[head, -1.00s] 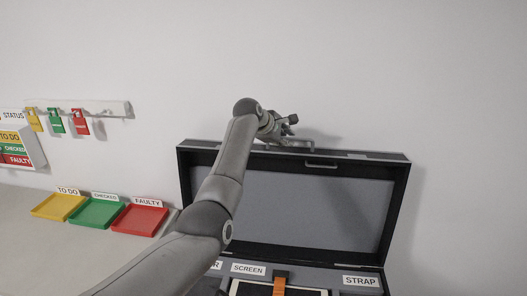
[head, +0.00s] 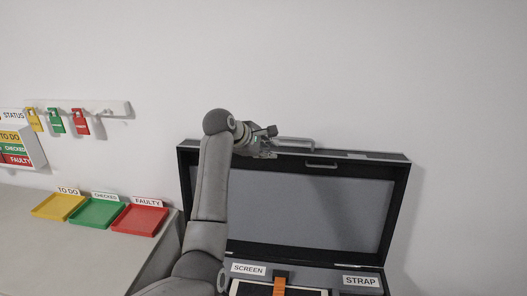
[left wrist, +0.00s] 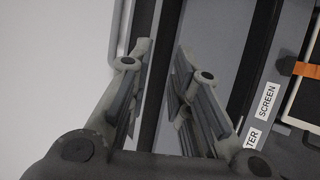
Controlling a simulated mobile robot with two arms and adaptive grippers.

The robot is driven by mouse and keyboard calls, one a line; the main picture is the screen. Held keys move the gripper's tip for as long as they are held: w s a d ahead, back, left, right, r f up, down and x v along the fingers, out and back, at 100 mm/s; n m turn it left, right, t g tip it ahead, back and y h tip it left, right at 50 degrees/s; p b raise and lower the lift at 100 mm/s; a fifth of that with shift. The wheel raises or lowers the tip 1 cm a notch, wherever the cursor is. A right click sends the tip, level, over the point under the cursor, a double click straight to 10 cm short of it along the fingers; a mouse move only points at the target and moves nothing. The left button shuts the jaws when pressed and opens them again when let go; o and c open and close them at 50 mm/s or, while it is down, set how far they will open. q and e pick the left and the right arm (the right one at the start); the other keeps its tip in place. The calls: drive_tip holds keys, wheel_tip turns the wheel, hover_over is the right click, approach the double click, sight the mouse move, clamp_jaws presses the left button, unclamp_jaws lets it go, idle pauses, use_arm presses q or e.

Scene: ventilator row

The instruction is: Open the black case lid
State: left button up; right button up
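The black case lid (head: 330,222) stands upright, wide open, against the white wall, with its grey lining facing me. A handle (head: 321,166) shows near the middle of its top edge, and another grey bar handle (head: 293,141) rises behind that edge. My left gripper (head: 268,147) is at the lid's top edge, left of the handles. In the left wrist view its two fingers (left wrist: 160,62) are apart, with the lid's edge (left wrist: 157,85) running between them; I cannot tell whether they touch it. My right gripper is not in view.
The case base holds a tablet-like screen with an orange strap (head: 280,284) and labels SCREEN (head: 248,269) and STRAP (head: 361,281). Yellow (head: 59,207), green (head: 97,214) and red (head: 139,220) trays stand left on the counter. Coloured tags (head: 56,121) hang on the wall rail.

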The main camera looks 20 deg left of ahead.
use_arm(q)
drive_tip(key=shift+s+a, duration=0.15)
drive_tip(key=shift+s, duration=0.5)
drive_tip(key=shift+f, duration=0.1)
